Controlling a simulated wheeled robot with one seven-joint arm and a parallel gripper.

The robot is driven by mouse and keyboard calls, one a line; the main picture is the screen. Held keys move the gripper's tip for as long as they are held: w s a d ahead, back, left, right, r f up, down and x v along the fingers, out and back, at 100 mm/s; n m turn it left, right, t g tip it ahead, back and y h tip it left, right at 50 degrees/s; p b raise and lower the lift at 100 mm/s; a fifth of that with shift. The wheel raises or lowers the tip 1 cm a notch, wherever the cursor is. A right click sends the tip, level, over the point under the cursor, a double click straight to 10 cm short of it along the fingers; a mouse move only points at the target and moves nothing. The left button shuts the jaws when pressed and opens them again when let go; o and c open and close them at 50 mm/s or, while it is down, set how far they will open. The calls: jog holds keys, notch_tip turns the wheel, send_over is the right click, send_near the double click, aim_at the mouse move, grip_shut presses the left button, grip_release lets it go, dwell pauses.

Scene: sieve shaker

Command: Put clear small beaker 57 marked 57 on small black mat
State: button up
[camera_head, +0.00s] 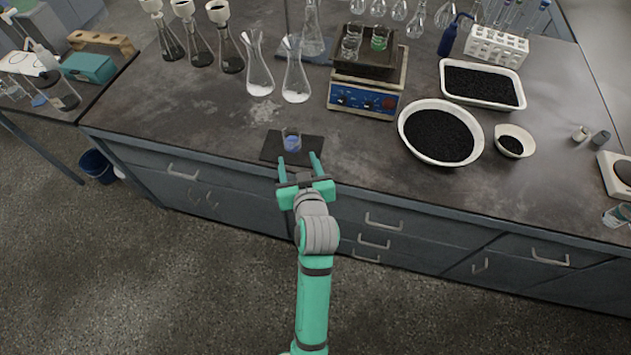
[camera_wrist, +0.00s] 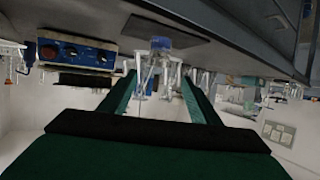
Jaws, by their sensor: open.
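A small clear beaker (camera_head: 291,141) with blue at its base stands on the small black mat (camera_head: 268,151) near the bench's front edge. No number can be read on it. My gripper (camera_head: 297,157) is open at the front edge of the mat, its two fingers apart and pointing at the beaker. The beaker sits just beyond the fingertips, about midway between them. In the wrist view, which is upside down, the beaker (camera_wrist: 160,47) and the mat (camera_wrist: 190,35) show past my gripper (camera_wrist: 158,77), with nothing held.
A blue-fronted device (camera_head: 366,98) carries small beakers, one with green liquid. Two flasks (camera_head: 296,82) stand behind the mat. A white bowl of black grains (camera_head: 404,125) and a tray (camera_head: 444,87) are to the right. The bench left of the mat is clear.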

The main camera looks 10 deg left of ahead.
jog(key=s+d+f+m+t+h, duration=0.1)
jog(key=s+d+f, duration=0.2)
jog(key=s, duration=0.3)
jog(key=s+d+f+m+h, duration=0.2)
jog(key=s+d+f, duration=0.1)
jog(key=s, duration=0.2)
jog(key=s+d+f+m+t+h, duration=0.1)
jog(key=s+d+f, duration=0.25)
jog(key=s, duration=0.25)
jog(key=s+d+r+h, duration=0.1)
jog(key=s+d+r, duration=0.1)
jog(key=s, duration=0.6)
jog(key=s+d+r+m, duration=0.1)
jog(key=s+d+r, duration=0.1)
jog(key=s, duration=0.7)
jog(key=shift+s+d+r+t+h, duration=0.2)
jog(key=shift+d+r+t+h, duration=0.2)
jog(key=shift+d, duration=0.5)
